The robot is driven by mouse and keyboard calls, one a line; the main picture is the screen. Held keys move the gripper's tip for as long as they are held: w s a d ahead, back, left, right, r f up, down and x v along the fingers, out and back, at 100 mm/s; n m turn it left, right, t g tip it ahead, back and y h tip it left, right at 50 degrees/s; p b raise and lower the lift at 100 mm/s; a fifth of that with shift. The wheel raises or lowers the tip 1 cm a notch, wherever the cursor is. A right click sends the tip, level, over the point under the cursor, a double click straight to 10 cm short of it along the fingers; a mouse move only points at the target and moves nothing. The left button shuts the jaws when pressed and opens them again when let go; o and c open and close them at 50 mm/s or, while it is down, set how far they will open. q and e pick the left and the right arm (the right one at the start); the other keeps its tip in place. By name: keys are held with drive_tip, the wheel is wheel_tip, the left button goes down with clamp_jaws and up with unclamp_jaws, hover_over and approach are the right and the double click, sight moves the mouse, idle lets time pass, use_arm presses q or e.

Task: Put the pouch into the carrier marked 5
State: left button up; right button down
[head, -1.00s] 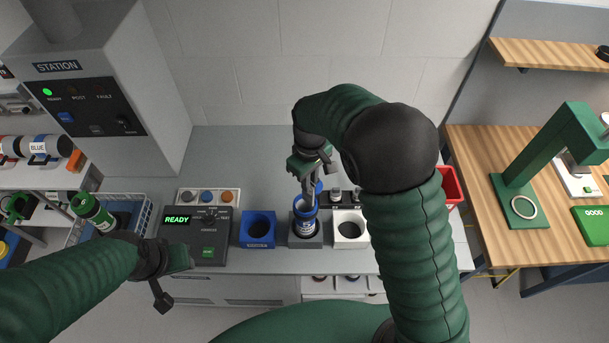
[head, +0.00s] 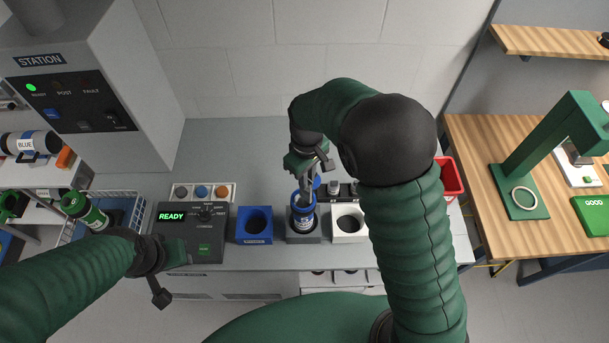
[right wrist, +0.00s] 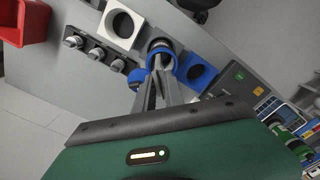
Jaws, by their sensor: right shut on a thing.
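An upright carrier (head: 303,224) with a blue rim and a white label band stands in the grey holder (head: 291,238). Its number cannot be read. A blue lid (right wrist: 138,77) stands open beside its mouth in the right wrist view. My right gripper (head: 306,192) points down with its fingertips at the carrier's open mouth (right wrist: 160,58). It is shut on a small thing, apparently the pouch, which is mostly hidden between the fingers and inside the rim. My left gripper (head: 177,254) hovers in front of the READY panel; its jaws cannot be made out.
A blue holder (head: 254,239) and a white holder (head: 347,237), both empty, flank the grey one. The control panel (head: 204,245) is to the left. A green-banded carrier (head: 84,210) leans in a wire basket. A red bin (head: 449,178) stands at the right.

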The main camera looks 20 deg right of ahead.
drive_tip(key=shift+s+a+f, duration=0.2)
drive_tip(key=shift+a, duration=0.05)
drive_tip(key=shift+a+f+b, duration=0.15)
drive_tip(key=shift+f+b, duration=0.5)
drive_tip(key=shift+f, duration=0.05)
drive_tip(key=shift+w+d+f, duration=0.15)
drive_tip(key=shift+d+f, duration=0.05)
drive_tip(key=shift+f, duration=0.15)
drive_tip(key=c, duration=1.3)
unclamp_jaws()
drive_tip(key=shift+d, duration=0.1)
drive_tip(key=shift+c, duration=0.2)
use_arm(q)
drive_tip(key=shift+s+a+f, duration=0.1)
drive_tip(key=shift+a+f, duration=0.1)
drive_tip(key=shift+f, duration=0.6)
use_arm(e)
drive_tip(key=shift+a, duration=0.2)
use_arm(q)
drive_tip(key=shift+a+f, duration=0.1)
use_arm(e)
drive_tip(key=shift+r, duration=0.1)
